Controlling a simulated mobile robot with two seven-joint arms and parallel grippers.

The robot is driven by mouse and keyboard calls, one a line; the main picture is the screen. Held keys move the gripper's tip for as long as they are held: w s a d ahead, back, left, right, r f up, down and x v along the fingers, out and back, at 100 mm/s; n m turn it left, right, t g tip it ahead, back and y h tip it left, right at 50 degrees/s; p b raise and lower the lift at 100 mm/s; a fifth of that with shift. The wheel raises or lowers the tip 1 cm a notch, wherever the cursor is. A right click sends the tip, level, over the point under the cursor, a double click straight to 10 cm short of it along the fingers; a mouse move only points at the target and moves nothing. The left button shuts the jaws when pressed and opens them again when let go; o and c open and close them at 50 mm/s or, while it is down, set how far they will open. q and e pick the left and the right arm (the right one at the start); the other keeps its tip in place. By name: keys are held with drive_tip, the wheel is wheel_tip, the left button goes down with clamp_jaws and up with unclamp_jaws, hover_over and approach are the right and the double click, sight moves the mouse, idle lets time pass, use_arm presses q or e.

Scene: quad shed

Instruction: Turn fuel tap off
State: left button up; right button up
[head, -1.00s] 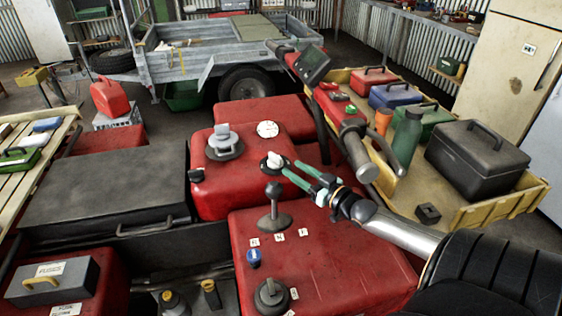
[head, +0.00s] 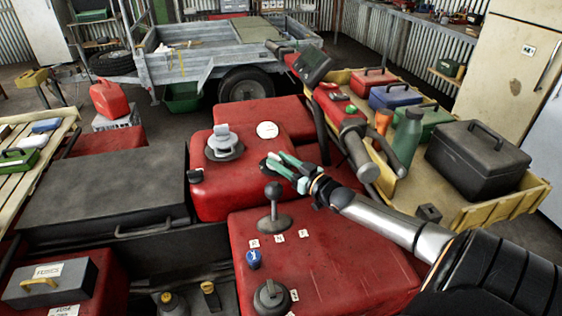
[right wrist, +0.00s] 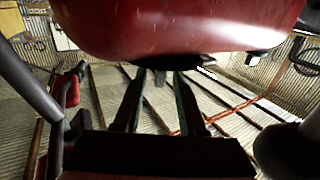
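A pale knob on a dark round base (head: 264,162), apparently the fuel tap, sits on the right of the red tank body (head: 222,188). My right gripper (head: 277,164) reaches it from the right, and its green fingers now cover most of the knob. In the right wrist view the two fingers (right wrist: 160,76) stand apart, with their tips just under a dark base at the red body's (right wrist: 175,25) edge. A small dark piece shows between the tips without visibly filling the gap. Contact cannot be told. My left gripper is not in view.
A grey cap (head: 224,142) and a white round dial (head: 267,130) sit near the knob. A black lever (head: 273,208), a blue knob (head: 254,259) and a black knob (head: 271,295) stand on the nearer red body. The handlebar (head: 357,152) rises close to the right of my gripper.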

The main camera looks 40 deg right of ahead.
clamp_jaws()
idle(0.4)
